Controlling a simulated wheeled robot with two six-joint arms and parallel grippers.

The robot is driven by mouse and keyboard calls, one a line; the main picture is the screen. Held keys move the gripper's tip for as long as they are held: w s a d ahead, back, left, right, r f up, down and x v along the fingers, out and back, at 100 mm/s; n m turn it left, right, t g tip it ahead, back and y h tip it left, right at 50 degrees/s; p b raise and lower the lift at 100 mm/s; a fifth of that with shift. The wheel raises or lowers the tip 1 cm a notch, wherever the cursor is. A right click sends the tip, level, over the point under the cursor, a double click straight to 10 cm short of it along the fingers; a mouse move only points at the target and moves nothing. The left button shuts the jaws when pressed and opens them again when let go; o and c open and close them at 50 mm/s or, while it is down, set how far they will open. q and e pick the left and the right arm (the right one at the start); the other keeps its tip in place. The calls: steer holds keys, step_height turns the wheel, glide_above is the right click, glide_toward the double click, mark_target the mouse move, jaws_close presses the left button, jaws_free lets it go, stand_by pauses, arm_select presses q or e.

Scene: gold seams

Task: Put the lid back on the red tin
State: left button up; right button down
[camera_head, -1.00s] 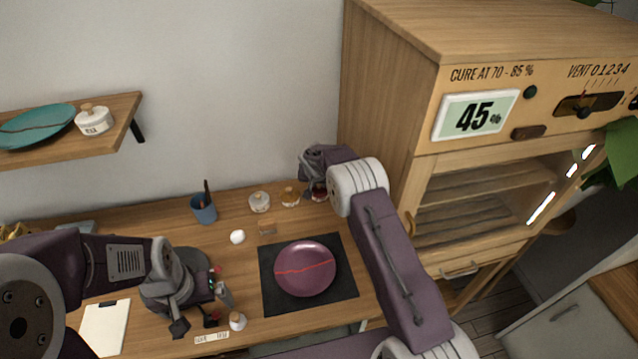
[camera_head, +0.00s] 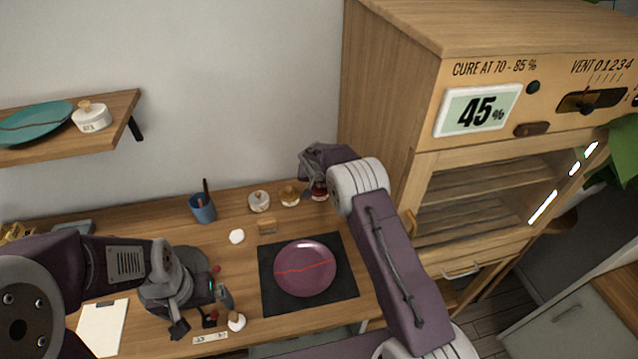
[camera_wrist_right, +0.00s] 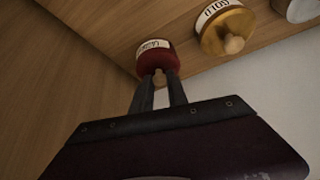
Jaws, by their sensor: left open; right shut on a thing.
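The red tin (camera_wrist_right: 154,56) stands at the back right of the bench, with a pale label on its side. It also shows in the head view (camera_head: 320,192), partly hidden by my right arm. My right gripper (camera_wrist_right: 160,82) is shut on the small wooden knob of the red lid (camera_wrist_right: 148,66). The lid is at the top of the red tin; I cannot tell whether it is fully seated. My left gripper (camera_head: 203,312) is open above the front left of the bench, apart from the red tin.
A gold tin (camera_head: 289,197) and a white tin (camera_head: 259,201) stand left of the red tin. A purple plate (camera_head: 305,268) with a red seam lies on a black mat (camera_head: 338,296). A wooden cabinet (camera_head: 385,120) rises close on the right. A blue cup (camera_head: 203,210) stands further left.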

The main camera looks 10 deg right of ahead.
stand_by(0.7)
stand_by(0.3)
steer(key=c, duration=0.7)
jaws_free()
steer(key=shift+c, duration=0.2)
steer(key=shift+r, duration=0.1)
steer(key=shift+r+p, duration=1.8)
steer(key=shift+r, duration=1.7)
steer(key=shift+f, duration=0.1)
jaws_close()
